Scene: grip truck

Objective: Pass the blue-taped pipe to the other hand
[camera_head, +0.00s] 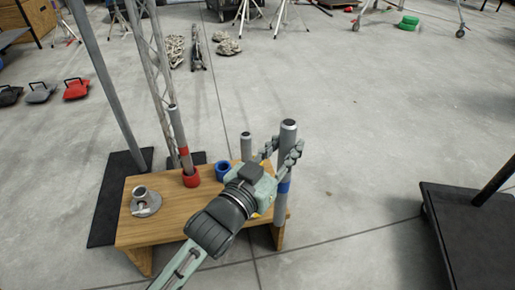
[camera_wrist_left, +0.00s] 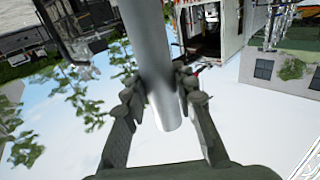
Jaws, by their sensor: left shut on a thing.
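The blue-taped pipe (camera_head: 281,208) is a grey tube, upright, with a blue band around its middle. It is at the right end of the wooden bench, and its lower end overlaps the bench's right edge in the head view. My left gripper (camera_head: 284,150) is shut on the pipe above the blue band, near its top. In the left wrist view the pipe (camera_wrist_left: 150,55) runs between the two fingers of my left gripper (camera_wrist_left: 164,95), with one end showing. The blue tape does not show there. My right gripper is in neither view.
The wooden bench (camera_head: 165,225) bears a red-taped pipe (camera_head: 178,135) in a red ring (camera_head: 191,177), a blue ring (camera_head: 224,170), and a metal flange (camera_head: 145,203). A short grey post (camera_head: 246,146) stands behind my gripper. A black platform (camera_head: 470,225) is at the right; clear floor lies between.

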